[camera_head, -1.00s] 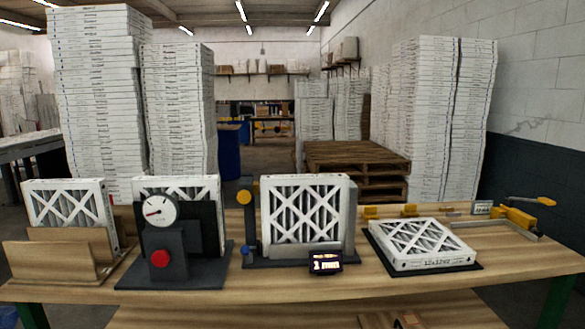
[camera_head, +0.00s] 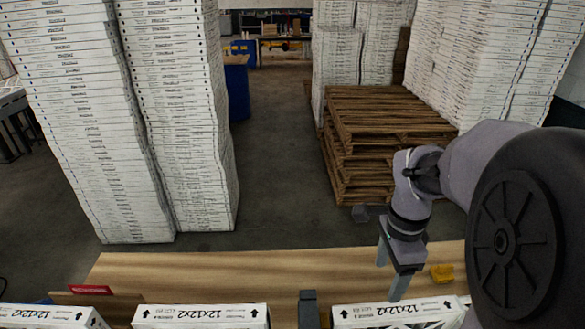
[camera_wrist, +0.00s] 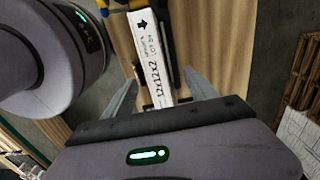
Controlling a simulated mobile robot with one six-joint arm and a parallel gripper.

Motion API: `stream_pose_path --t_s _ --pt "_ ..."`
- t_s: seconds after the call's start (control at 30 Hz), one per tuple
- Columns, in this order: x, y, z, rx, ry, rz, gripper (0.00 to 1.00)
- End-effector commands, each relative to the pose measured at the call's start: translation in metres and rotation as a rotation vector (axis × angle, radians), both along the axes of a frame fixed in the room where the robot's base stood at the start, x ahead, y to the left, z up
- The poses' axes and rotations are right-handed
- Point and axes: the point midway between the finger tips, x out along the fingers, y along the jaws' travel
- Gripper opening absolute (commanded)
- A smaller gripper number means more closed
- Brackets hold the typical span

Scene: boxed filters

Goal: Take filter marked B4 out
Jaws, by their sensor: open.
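A white boxed filter (camera_wrist: 150,60) marked 12x12x2 stands on edge in the wrist view; small print beside the size seems to read LOT B4. My gripper (camera_wrist: 161,77) is open, its two fingers on either side of the filter's top edge in that picture. I cannot tell whether they touch it. In the head view my gripper (camera_head: 391,275) points down at the right-hand filter (camera_head: 395,313). Only the filter's top edge shows there; its stand is out of view.
Another 12x12x2 filter (camera_head: 200,316) stands left of it, and a further one (camera_head: 45,317) at far left. A dark post (camera_head: 308,308) stands between the middle and right filters. Pallets (camera_head: 385,130) and filter stacks stand behind.

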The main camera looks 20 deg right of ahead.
Motion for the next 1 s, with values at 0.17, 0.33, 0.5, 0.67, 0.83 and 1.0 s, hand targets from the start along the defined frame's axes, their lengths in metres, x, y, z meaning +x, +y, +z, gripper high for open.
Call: stream_pose_path --t_s 0.17,0.33,0.5,0.67,0.83,1.0 --pt "0.000 -0.002 -0.004 0.001 0.005 -0.011 0.66" --pt "-0.002 -0.001 -0.036 0.003 0.009 -0.009 0.66" --pt "-0.002 -0.001 -0.084 0.003 0.008 -0.009 0.66" --pt "-0.003 -0.001 -0.128 0.003 0.008 -0.009 0.66" --pt "-0.003 -0.001 -0.161 0.002 0.006 -0.008 0.66" --pt "-0.003 -0.001 -0.174 0.001 0.003 -0.007 0.66"
